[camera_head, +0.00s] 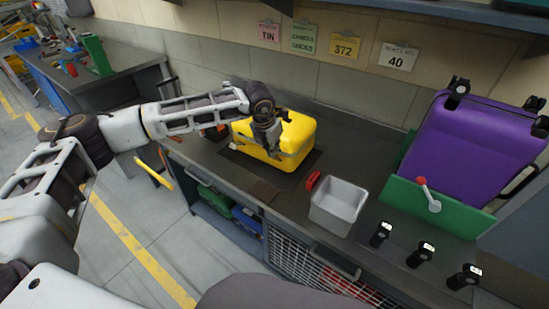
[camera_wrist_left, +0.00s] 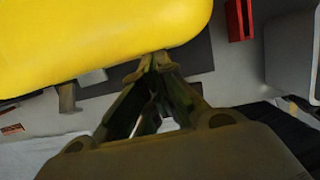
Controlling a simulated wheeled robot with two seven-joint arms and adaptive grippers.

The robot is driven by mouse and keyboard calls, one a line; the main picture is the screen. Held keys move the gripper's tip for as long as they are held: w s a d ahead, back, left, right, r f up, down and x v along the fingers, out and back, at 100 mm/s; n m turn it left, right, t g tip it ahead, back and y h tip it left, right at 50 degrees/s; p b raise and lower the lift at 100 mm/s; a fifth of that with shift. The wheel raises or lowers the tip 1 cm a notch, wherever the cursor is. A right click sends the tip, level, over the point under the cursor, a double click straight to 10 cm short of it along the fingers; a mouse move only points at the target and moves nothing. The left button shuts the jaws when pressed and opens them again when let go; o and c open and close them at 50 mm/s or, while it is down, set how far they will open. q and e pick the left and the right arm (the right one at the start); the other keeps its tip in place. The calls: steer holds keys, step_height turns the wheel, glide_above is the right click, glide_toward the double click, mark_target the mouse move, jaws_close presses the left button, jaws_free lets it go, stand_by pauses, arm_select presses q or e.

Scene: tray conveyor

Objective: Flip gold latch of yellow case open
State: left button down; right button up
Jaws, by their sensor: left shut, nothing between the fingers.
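The yellow case (camera_head: 297,136) stands closed on the dark workbench, on a dark mat, in the head view. It also fills the top left of the left wrist view (camera_wrist_left: 100,40). My left gripper (camera_head: 273,150) is shut and empty at the front of the case. In the left wrist view its fingertips (camera_wrist_left: 153,62) meet right at the case's lower edge; I cannot tell whether they touch it. A small latch-like piece (camera_wrist_left: 67,97) shows below the case's edge at left, its colour dull. The gold latch is not clearly visible in the head view. My right gripper is not in view.
A grey bin (camera_head: 338,205) with a red item (camera_head: 313,180) beside it stands right of the case. A purple case (camera_head: 475,140) leans at a green board (camera_head: 440,205) on the right. Several small black devices (camera_head: 420,254) line the front right.

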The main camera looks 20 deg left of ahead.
arm_select(q)
steer(key=shift+f, duration=0.2)
steer(key=shift+s+a+f+b, duration=0.25)
steer(key=shift+s+f+b, duration=0.4)
steer(key=shift+f+b, duration=0.1)
steer(key=shift+r, duration=0.1)
steer(key=shift+w+d+r+p, duration=0.15)
steer(key=shift+w+r+p, duration=0.2)
steer(key=shift+r, duration=0.25)
steer(key=shift+w+d+r+p, duration=0.1)
steer(key=shift+w+r+p, duration=0.15)
steer(key=shift+r, duration=0.35)
steer(key=shift+p+v, duration=0.35)
steer(key=shift+v, duration=0.55)
steer(key=shift+r+p, duration=0.3)
steer(key=shift+r, duration=0.6)
steer(key=shift+r, duration=0.1)
